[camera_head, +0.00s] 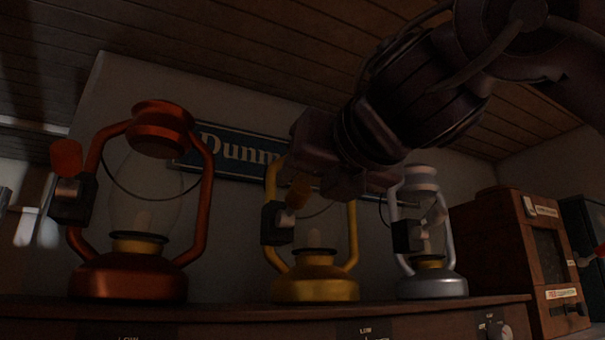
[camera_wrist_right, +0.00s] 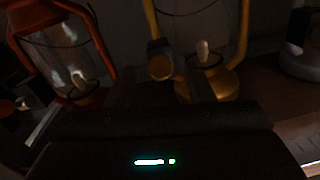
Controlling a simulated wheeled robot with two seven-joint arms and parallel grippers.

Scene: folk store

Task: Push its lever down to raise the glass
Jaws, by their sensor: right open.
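Three lanterns stand in a row on a dark wooden shelf. The copper-red lantern (camera_head: 128,276) is at left, the yellow lantern (camera_head: 318,289) in the middle, the silver lantern (camera_head: 430,287) at right. Each has a clear glass and a dark side block. The yellow lantern's lever has an orange knob (camera_head: 298,193); the red lantern's has a red-orange knob (camera_head: 66,157). My right gripper (camera_head: 311,168) is open, in front of the yellow lantern's upper part. In the right wrist view the yellow lantern's knob (camera_wrist_right: 160,67) lies ahead between the dark fingers; contact cannot be told. My left gripper is out of view.
The shelf (camera_head: 235,312) has labels and a dial on its front. A wooden cabinet (camera_head: 500,250) stands at right. A blue sign (camera_head: 240,150) hangs on the wall behind.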

